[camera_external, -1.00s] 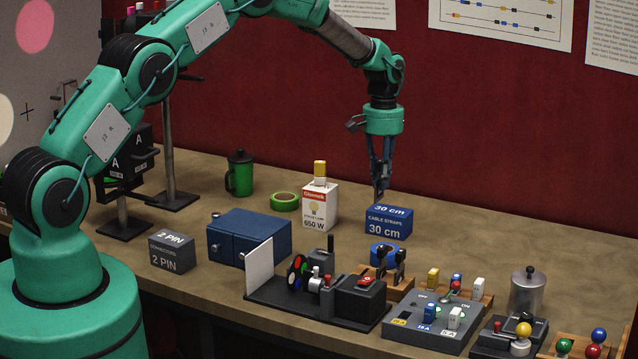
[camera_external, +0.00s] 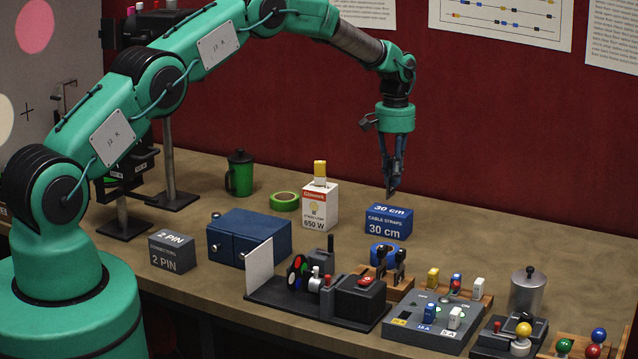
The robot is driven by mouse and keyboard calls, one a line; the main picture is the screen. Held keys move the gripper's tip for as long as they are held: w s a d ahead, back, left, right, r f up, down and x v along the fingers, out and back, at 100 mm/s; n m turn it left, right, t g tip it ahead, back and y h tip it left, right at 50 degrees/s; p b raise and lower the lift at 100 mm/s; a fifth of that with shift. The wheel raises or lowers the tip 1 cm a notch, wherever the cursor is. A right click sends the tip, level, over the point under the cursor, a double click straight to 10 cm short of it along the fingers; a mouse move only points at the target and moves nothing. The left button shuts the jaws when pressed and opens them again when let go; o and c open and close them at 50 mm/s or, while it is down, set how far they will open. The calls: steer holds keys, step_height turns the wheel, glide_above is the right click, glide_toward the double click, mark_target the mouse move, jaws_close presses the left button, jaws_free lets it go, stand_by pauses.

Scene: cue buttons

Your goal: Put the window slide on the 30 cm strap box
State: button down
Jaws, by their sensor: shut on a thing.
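The 30 cm strap box (camera_external: 388,221) is a blue box with white lettering, upright on the bench near the back. My gripper (camera_external: 391,188) points down just above and behind its top face, near the middle of the box in the picture. Its fingers are close together on a small dark thing, seemingly the window slide, too small and too hidden by the fingers to make out clearly. I cannot tell whether it touches the box.
A white lamp box (camera_external: 319,206) with a yellow-topped piece on it stands left of the strap box. A blue tape roll (camera_external: 383,254) and a grey switch panel (camera_external: 436,322) stand in front. The bench right of the strap box is clear.

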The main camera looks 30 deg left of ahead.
steer(key=shift+f, duration=1.65)
steer(key=shift+f, duration=0.15)
steer(key=c, duration=1.7)
jaws_free()
steer(key=shift+o, duration=0.2)
steer(key=shift+r, duration=0.2)
step_height(320, 180, up, 12)
steer(key=shift+w+a+f, duration=0.1)
steer(key=shift+w, duration=0.05)
